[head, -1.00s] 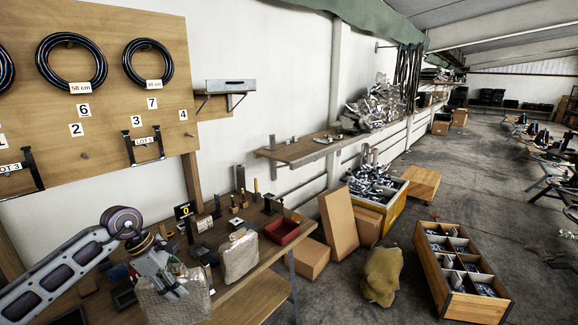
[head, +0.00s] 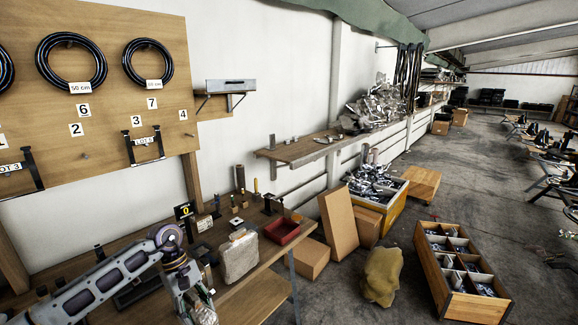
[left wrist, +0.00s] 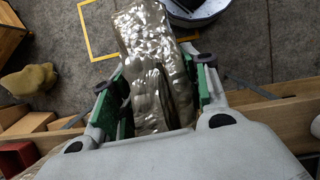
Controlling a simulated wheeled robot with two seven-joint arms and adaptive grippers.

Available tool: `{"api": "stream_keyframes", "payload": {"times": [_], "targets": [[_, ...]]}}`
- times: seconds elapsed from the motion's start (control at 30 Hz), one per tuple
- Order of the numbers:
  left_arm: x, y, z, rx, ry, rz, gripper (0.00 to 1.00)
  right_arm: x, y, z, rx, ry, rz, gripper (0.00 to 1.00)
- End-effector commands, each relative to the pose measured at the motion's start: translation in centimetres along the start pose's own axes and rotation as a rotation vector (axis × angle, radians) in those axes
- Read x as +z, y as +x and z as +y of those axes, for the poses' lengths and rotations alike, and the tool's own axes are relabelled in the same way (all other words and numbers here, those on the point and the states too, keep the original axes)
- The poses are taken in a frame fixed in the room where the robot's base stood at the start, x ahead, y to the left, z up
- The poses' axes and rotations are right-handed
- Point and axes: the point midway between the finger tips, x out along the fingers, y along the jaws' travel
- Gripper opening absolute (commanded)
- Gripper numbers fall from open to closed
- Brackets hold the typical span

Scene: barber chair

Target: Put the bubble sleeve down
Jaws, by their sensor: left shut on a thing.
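The bubble sleeve (left wrist: 152,75) is a shiny, translucent, crinkled pouch. In the left wrist view it sits between the green-padded fingers of my left gripper (left wrist: 160,100), which is shut on it, with floor behind its far end. A second, similar sleeve (head: 239,259) stands upright on the workbench (head: 262,268), right of my gripper. My right gripper is not in view.
A red bin (head: 282,231) and small dark parts are on the bench. Cardboard boxes (head: 339,222), an olive sack (head: 381,276) and a divided wooden crate (head: 440,285) stand on the floor to the right. Yellow floor tape (left wrist: 87,38) shows in the wrist view.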

Motion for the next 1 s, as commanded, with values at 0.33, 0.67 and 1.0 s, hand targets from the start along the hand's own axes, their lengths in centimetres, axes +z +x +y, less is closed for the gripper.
{"api": "stream_keyframes", "payload": {"times": [0.33,0.67,1.0], "targets": [[0.8,3.0,0.1,-0.128,0.311,0.000,0.28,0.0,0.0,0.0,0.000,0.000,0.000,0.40],[1.4,5.7,-0.1,-0.255,0.615,0.001,0.28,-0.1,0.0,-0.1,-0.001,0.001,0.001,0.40],[1.7,7.5,-0.5,-0.349,0.841,0.002,0.28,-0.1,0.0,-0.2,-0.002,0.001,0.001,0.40]]}}
